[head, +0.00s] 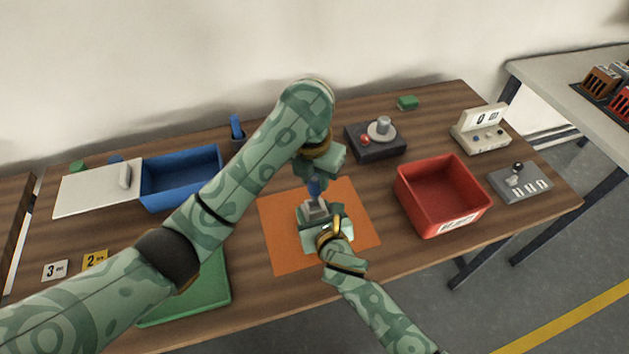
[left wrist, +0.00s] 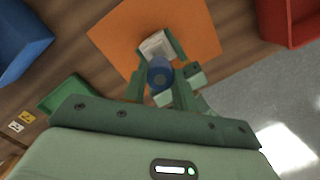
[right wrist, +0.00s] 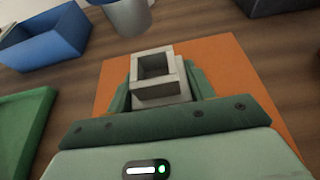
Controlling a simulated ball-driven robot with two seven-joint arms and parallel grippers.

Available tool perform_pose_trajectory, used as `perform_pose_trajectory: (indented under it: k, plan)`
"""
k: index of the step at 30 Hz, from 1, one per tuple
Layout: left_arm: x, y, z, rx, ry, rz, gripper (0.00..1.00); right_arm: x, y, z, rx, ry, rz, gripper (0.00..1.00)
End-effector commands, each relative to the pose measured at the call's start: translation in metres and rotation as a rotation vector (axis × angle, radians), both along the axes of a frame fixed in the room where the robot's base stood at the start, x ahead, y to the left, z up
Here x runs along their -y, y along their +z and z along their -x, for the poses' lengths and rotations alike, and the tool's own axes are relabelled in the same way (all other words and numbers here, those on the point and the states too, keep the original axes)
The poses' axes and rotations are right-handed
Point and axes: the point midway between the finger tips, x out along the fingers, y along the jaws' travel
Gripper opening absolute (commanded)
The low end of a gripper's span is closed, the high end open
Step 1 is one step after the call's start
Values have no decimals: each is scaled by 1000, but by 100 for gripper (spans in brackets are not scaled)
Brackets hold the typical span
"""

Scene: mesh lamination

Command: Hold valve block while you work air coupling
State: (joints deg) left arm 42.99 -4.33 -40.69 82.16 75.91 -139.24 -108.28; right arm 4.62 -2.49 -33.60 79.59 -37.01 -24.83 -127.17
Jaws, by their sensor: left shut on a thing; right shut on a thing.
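The valve block (head: 317,209) is a light grey block over the orange mat. My right gripper (head: 325,222) is shut on it, with a finger on each side. In the right wrist view the block (right wrist: 158,78) has a square opening facing up, and nothing shows in it. A blue round part, apparently the air coupling (head: 314,187), is upright above the block. My left gripper (head: 317,165) is shut on it from above. In the left wrist view the blue part (left wrist: 160,72) lies between the left fingers, close to the block.
The orange mat (head: 283,235) has bare room around the block. A blue bin (head: 180,178) and green tray (head: 205,290) lie left. A red bin (head: 443,195) stands right, with a dark box (head: 375,145) behind. My left arm crosses the table's left half.

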Motion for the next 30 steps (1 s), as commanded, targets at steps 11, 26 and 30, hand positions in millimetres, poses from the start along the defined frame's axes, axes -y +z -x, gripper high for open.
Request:
perform_pose_trajectory:
  k: [11, 26, 30]
  plan:
    - [0, 20, 0, 1, 0, 0, 0, 0, 0, 0, 0, -1, 0, 12]
    - [0, 20, 0, 1, 1, 1, 0, 0, 0, 0, 0, 0, 0, 78]
    - [0, 20, 0, 1, 1, 1, 0, 5, 4, 10, 3, -1, 2, 78]
